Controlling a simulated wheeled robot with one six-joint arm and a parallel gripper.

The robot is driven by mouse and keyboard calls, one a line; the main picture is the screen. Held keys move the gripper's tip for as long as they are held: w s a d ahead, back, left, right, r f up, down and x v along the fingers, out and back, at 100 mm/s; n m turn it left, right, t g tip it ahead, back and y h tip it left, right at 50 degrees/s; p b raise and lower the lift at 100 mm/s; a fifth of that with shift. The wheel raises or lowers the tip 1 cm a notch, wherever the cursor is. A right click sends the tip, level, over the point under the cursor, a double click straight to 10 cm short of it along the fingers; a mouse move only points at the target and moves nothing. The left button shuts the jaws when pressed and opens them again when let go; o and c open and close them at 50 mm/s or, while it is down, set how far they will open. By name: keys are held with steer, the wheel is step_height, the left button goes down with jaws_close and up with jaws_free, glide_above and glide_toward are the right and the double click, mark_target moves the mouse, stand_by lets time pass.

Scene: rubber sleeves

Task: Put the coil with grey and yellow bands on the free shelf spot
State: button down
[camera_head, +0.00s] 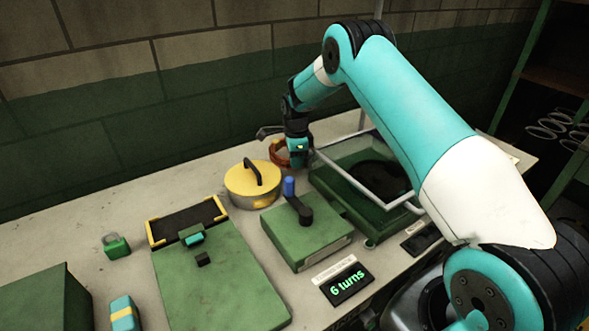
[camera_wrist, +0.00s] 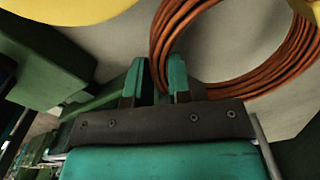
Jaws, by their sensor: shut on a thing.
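An orange-brown coil (camera_wrist: 172,28) of wound cable is between the two teal fingertips of my gripper (camera_wrist: 159,78), which are shut on its near left side. In the head view the coil (camera_head: 279,157) shows small beside my gripper (camera_head: 298,160), above the back of the bench. No grey band can be made out on it, and I cannot tell if the yellow patch at the wrist view's top right belongs to it. A dark shelf (camera_head: 553,80) stands at the far right with several pale rings (camera_head: 541,131); a free spot cannot be made out.
A yellow round pot with a handle (camera_head: 252,186) stands just left of my gripper. A green glass-topped box (camera_head: 335,160) is to the right, under my arm. A green block with a crank (camera_head: 306,236), a sign reading "6 turns" (camera_head: 347,285) and a green case (camera_head: 215,285) occupy the bench (camera_head: 50,240).

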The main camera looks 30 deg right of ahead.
mark_target(296, 181)
steer(key=shift+w+f+p, duration=0.1)
steer(key=shift+f+p, duration=0.4)
steer(key=shift+f, duration=1.75)
steer(key=shift+f, duration=0.15)
steer(key=c, duration=1.1)
jaws_free()
steer(key=shift+o, duration=0.2)
